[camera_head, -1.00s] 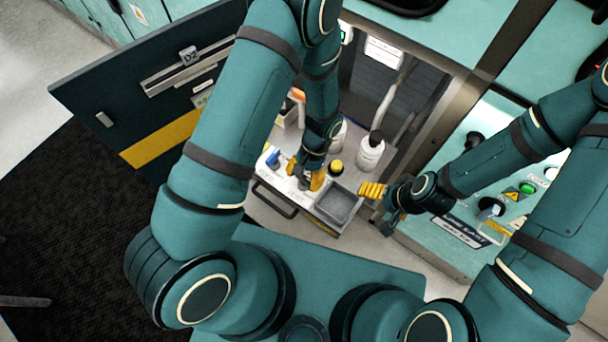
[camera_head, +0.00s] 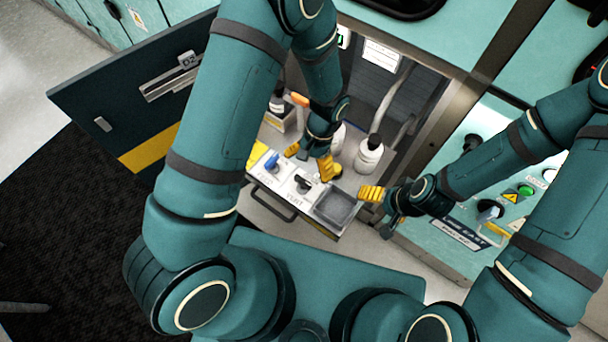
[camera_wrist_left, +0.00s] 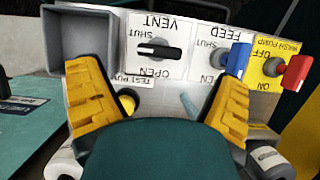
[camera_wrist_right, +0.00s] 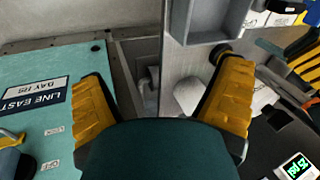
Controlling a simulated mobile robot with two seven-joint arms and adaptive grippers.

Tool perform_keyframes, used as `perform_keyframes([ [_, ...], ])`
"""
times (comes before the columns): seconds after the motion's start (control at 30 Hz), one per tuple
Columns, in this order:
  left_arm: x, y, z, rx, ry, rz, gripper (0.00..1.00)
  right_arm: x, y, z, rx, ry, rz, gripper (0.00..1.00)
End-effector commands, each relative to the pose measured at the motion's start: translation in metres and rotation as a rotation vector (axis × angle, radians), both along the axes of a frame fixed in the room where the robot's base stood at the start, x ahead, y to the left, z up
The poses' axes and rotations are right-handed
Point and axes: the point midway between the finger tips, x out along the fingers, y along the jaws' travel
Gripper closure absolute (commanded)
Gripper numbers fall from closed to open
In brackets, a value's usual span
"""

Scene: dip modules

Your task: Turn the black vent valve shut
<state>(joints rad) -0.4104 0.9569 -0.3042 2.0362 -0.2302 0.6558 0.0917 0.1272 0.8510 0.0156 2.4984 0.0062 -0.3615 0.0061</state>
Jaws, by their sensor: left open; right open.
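The black vent valve (camera_head: 302,184) sits on a white plate marked VENT, SHUT and OPEN on the grey panel. In the left wrist view, which shows the labels upside down, its handle (camera_wrist_left: 159,50) lies crosswise, roughly parallel to the word VENT, with a pale mark at its left end. My left gripper (camera_head: 311,160) is open and empty, behind and apart from the valve. In its wrist view the fingers (camera_wrist_left: 160,78) stand wide apart, with the handle beyond them. My right gripper (camera_head: 380,208) is open and empty, right of the grey tray.
A yellow-topped test knob (camera_wrist_left: 127,101) is close by. White bottles (camera_head: 369,155) stand behind.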

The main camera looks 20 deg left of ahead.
Motion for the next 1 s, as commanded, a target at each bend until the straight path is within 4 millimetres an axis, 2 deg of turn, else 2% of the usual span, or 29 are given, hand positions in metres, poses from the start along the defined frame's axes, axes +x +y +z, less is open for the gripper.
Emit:
perform_keyframes([
  [0.1, 0.01, -0.004, 0.023, -0.002, -0.005, -0.001, 0.08, 0.0, 0.0, 0.0, 0.0, 0.0, 0.0, 0.08],
  [0.33, 0.02, -0.008, 0.051, -0.001, -0.002, -0.001, 0.08, 0.0, 0.0, 0.0, 0.0, 0.0, 0.0, 0.08],
  [0.5, 0.022, -0.009, 0.057, -0.001, -0.001, -0.001, 0.08, 0.0, 0.0, 0.0, 0.0, 0.0, 0.0, 0.08],
  [1.0, 0.022, -0.009, 0.057, 0.0, 0.0, -0.001, 0.08, 0.0, 0.0, 0.0, 0.0, 0.0, 0.0, 0.08],
])
